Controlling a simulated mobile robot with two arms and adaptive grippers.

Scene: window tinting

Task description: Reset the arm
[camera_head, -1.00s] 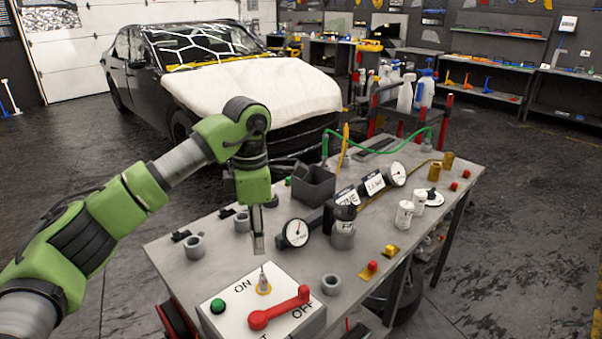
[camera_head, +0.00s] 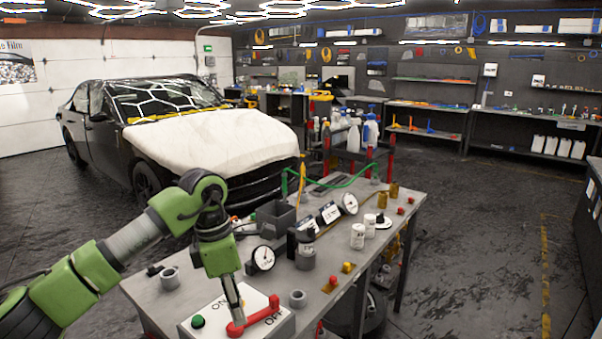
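My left arm comes in from the left, and its gripper (camera_head: 237,312) points down over the white switch box (camera_head: 252,322) at the near edge of the workbench. The fingers look close together, but their exact opening is too small to tell. They overlap the left end of the red lever (camera_head: 254,318) in this view; I cannot tell whether they touch it. The box carries "ON" and "OFF" lettering and a green button (camera_head: 198,321). My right gripper is not in view.
The grey workbench (camera_head: 150,290) holds gauges (camera_head: 262,258), a dark open box (camera_head: 275,218), white jars (camera_head: 358,236) and small fittings. A black car (camera_head: 95,130) with a white-covered hood (camera_head: 210,140) stands behind. A bottle cart (camera_head: 340,150) is beyond the bench. Open floor (camera_head: 470,230) lies to the right.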

